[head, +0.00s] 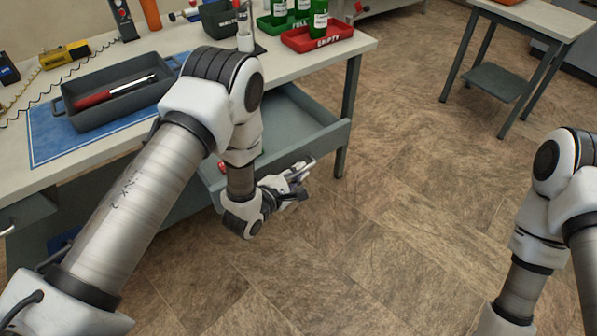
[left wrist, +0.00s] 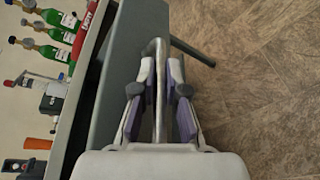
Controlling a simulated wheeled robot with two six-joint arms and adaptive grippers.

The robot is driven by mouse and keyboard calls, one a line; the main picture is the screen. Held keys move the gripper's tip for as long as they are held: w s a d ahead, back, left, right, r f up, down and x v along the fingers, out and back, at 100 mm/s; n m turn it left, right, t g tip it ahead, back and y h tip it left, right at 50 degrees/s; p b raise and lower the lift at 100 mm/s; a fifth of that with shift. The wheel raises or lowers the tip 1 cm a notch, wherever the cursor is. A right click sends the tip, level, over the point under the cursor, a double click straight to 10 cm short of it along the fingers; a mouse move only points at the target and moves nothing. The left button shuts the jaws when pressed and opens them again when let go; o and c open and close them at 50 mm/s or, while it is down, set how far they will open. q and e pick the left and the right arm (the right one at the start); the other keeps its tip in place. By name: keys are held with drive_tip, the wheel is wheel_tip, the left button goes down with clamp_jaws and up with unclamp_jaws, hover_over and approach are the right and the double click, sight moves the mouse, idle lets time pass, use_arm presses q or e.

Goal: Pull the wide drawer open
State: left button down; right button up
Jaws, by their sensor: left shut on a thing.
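The wide grey drawer (head: 325,140) is under the workbench and stands out from it, with part of its inside showing. My left gripper (head: 300,174) is at the drawer's front. In the left wrist view, my left gripper (left wrist: 159,95) is shut on the drawer's pale metal handle bar (left wrist: 159,58), with a finger on each side of it. The grey drawer front (left wrist: 120,75) is just beside the fingers. My left arm hides much of the drawer in the head view. My right gripper is out of view; only its arm shows at the right.
The workbench top (head: 345,48) holds a grey tray (head: 120,103) on a blue mat (head: 52,135), a red tray (head: 317,38) and green bottles (head: 319,20). A side table (head: 535,18) stands at the back right. The floor (head: 400,190) before the drawer is clear.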

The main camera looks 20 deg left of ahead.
use_arm(q)
drive_tip(key=c, duration=1.5)
unclamp_jaws()
drive_tip(key=v, duration=1.2)
